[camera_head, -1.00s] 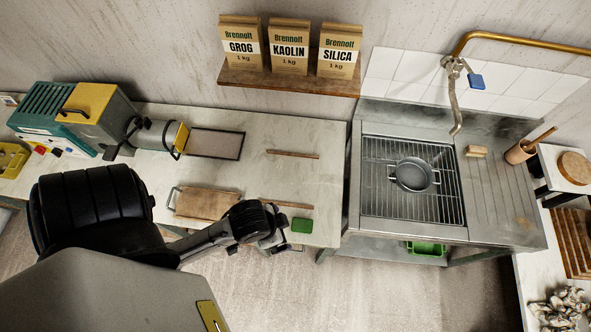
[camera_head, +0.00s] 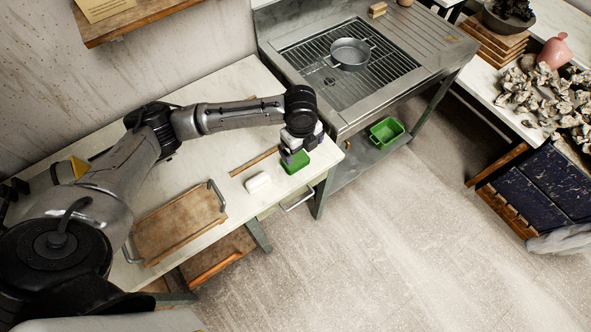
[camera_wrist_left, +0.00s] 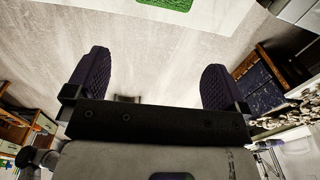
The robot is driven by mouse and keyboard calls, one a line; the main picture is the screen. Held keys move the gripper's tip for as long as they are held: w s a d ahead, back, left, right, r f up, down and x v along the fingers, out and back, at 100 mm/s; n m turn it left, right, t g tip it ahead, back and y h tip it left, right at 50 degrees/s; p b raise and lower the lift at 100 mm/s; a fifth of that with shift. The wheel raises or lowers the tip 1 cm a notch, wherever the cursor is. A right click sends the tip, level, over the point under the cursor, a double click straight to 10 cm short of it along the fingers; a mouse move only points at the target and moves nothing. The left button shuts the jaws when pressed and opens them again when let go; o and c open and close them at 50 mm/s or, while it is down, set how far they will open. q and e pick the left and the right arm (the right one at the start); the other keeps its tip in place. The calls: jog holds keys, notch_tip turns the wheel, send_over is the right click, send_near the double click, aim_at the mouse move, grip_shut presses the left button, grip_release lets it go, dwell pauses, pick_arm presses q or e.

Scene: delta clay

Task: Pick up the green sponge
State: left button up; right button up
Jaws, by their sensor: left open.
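The green sponge (camera_head: 296,162) lies flat near the right end of the pale worktop, close to its front edge. In the left wrist view the sponge (camera_wrist_left: 168,4) shows at the top edge, partly cut off, beyond the fingers. My left gripper (camera_head: 288,154) hangs pointing down just above the sponge and hides part of it in the head view. Its two dark ridged fingers are wide apart in the left wrist view (camera_wrist_left: 155,80), with nothing between them. My right gripper is not in view.
A white block (camera_head: 257,182) and a thin wooden stick (camera_head: 254,160) lie left of the sponge. A wooden board with handles (camera_head: 180,225) lies farther left. The metal sink unit (camera_head: 340,122) stands close on the right, holding a grey pan (camera_head: 350,54).

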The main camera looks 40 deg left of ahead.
pick_arm(q)
jog(key=w+a+f+b, duration=0.1)
jog(key=w+a+b, duration=0.1)
jog(key=a, duration=0.1)
send_over(296, 159)
notch_tip(296, 159, down, 6)
jog(key=shift+d+f+b, duration=0.15)
jog(key=shift+f+b, duration=0.05)
jog(key=shift+b, duration=0.15)
jog(key=shift+f+b, duration=0.8)
jog(key=shift+f, duration=2.45)
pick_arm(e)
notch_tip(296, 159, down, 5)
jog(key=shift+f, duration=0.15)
pick_arm(q)
jog(key=shift+a, duration=0.2)
jog(key=shift+c, duration=0.5)
jog(key=c, duration=0.5)
jog(key=shift+r, duration=0.1)
